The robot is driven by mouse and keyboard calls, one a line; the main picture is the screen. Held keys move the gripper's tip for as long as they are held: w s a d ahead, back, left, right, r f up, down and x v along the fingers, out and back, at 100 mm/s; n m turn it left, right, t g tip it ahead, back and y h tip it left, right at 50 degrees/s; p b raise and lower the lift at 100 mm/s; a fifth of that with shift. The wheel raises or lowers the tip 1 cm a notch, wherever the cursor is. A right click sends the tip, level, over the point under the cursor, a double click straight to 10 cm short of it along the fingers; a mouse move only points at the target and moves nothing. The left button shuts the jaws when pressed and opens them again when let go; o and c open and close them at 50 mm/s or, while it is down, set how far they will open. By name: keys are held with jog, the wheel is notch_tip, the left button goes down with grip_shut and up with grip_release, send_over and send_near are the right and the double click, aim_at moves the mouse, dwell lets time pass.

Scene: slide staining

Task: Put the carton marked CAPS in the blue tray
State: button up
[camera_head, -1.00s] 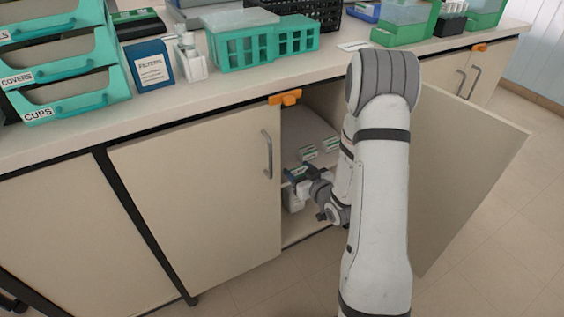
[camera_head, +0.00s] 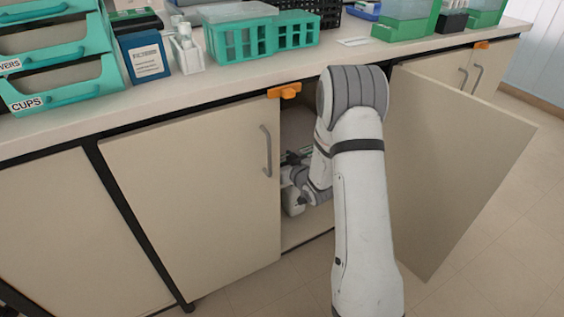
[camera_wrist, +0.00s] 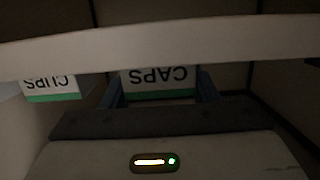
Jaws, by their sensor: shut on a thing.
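The white carton marked CAPS (camera_wrist: 158,76), with a green band, sits between the two dark fingers of my gripper (camera_wrist: 161,90) in the wrist view, its lettering upside down. My gripper is shut on it inside the open cabinet. A pale shelf edge crosses in front and hides part of the carton. A similar carton marked CUPS (camera_wrist: 50,86) stands to the left, apart from the fingers. In the head view my arm hides most of the gripper and the cartons. A blue tray-like item (camera_head: 366,10) is at the back of the counter, partly cut off by the frame.
The open cabinet door (camera_head: 460,150) stands out to the right of my arm. The closed door (camera_head: 190,190) is on the left, with an orange latch (camera_head: 285,91) above the opening. The counter (camera_head: 215,88) holds teal racks (camera_head: 240,40) and drawers (camera_head: 60,85).

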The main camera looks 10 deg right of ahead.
jog(key=shift+f+b, duration=0.2)
jog(key=shift+b, duration=0.1)
jog(key=o, duration=1)
jog(key=shift+r, duration=0.1)
jog(key=shift+r+p, duration=0.1)
jog(key=shift+p, duration=0.45)
